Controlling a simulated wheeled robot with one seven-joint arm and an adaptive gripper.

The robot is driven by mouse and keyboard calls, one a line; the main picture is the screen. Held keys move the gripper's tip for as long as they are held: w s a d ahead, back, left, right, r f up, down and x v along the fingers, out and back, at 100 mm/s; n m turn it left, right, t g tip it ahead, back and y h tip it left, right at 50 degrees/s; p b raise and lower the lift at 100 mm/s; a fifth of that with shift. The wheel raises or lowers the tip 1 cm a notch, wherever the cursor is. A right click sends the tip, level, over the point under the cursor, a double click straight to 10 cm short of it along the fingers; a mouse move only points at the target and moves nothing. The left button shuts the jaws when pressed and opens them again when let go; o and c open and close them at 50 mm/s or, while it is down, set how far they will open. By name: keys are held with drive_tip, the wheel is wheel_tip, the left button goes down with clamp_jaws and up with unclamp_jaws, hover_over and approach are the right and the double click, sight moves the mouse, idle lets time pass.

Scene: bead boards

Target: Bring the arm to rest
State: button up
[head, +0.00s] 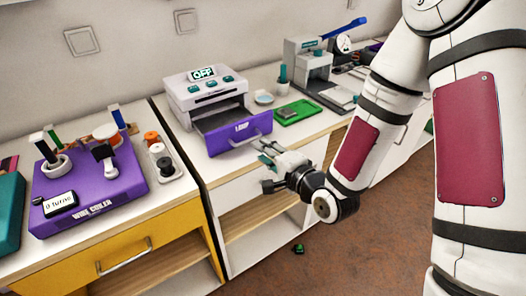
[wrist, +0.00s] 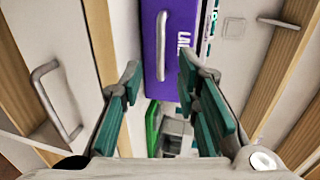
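My gripper (head: 268,150) is held out in front of the counter, just below and right of the purple drawer front (head: 238,132). In the wrist view my gripper (wrist: 158,78) has its two teal-padded fingers spread wide apart, with nothing held between them. The purple drawer front (wrist: 155,35) with its grey handle lies beyond the fingertips. The drawer belongs to a white machine (head: 205,88) whose display reads OFF, and it stands pulled out. My arm reaches down from the upper right.
A purple wire coiler (head: 90,195) and a tray with spools (head: 165,165) stand on the left counter. A green board (head: 297,112) lies right of the white machine, before a grey press (head: 305,60). A small green piece (head: 298,248) lies on the otherwise clear floor.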

drive_tip(key=s+d+r+n+g+h, duration=0.3)
drive_tip(key=s+d+r+n+h, duration=0.15)
drive_tip(key=d, duration=0.35)
drive_tip(key=s+d+r+n+g+h, duration=0.3)
drive_tip(key=s+d+r+h, duration=0.15)
drive_tip(key=d, duration=0.35)
drive_tip(key=s+d+r+n+g, duration=0.1)
drive_tip(key=s+r+n+g, duration=0.15)
drive_tip(key=s, duration=1.05)
drive_tip(key=s+d+r+n+g, duration=0.1)
drive_tip(key=s+r+g, duration=0.25)
drive_tip(key=s, duration=0.95)
wheel_tip(320, 180, up, 14)
drive_tip(key=t+p, duration=0.3)
drive_tip(key=p, duration=0.9)
drive_tip(key=shift+w+d, duration=0.3)
drive_tip(key=shift+w, duration=0.15)
